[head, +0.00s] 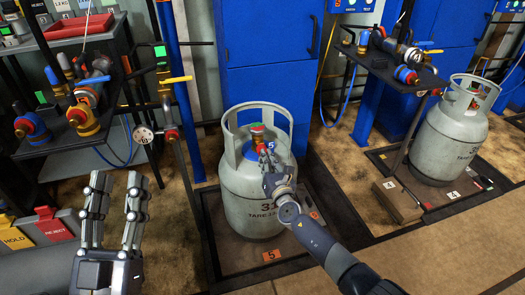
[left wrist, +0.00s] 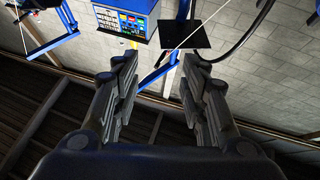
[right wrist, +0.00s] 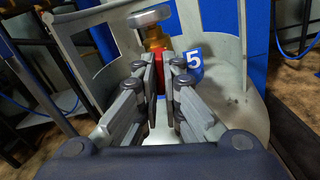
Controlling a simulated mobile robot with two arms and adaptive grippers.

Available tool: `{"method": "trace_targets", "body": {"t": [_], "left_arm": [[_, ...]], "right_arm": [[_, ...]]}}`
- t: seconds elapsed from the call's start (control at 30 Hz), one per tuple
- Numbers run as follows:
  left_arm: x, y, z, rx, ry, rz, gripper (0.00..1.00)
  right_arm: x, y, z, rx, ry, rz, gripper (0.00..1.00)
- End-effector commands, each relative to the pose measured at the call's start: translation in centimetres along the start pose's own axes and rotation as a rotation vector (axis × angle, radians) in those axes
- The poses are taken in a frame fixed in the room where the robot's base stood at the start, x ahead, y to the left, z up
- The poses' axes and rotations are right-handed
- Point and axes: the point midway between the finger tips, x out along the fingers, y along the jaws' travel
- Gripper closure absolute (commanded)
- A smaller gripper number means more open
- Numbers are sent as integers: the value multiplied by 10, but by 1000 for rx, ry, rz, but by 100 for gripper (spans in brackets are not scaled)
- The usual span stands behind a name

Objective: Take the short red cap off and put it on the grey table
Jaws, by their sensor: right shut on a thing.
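The grey gas cylinder (head: 258,190) stands upright in the middle of the head view, with a brass valve (head: 257,130) inside its collar. My right gripper (head: 267,158) reaches in through the collar's front opening. In the right wrist view its fingers (right wrist: 164,75) are shut on the red cap (right wrist: 159,68), which is at the valve's side outlet. The fingers hide part of the cap. My left gripper (head: 115,200) is open and empty, pointing up at the left. A grey table (head: 50,38) with a red tray stands at the back left.
A blue tag marked 5 (right wrist: 194,62) is beside the right fingers. A dark shelf with regulators (head: 90,130) is at the left. HOLD and red signs (head: 50,225) are at the lower left. Another cylinder (head: 450,130) stands at the right.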

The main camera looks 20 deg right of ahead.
Motion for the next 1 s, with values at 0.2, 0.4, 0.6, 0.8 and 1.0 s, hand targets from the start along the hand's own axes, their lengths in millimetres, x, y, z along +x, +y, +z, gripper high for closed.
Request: {"method": "trace_targets", "body": {"t": [0.2,0.4,0.6,0.8,1.0], "left_arm": [[-1,-1,11,1,-60,-3,60],[-2,-3,22,4,-113,-6,60],[-4,-4,29,6,-149,-9,60],[-5,-5,30,7,-153,-10,60],[-5,-5,30,7,-156,-10,60]], "right_arm": [[0,0,-1,-61,2,1,100],[-1,-1,-1,-114,2,0,100],[-1,-1,-1,-144,2,0,100],[-1,-1,-1,-145,2,0,100],[-1,-1,-1,-156,2,0,100]]}}
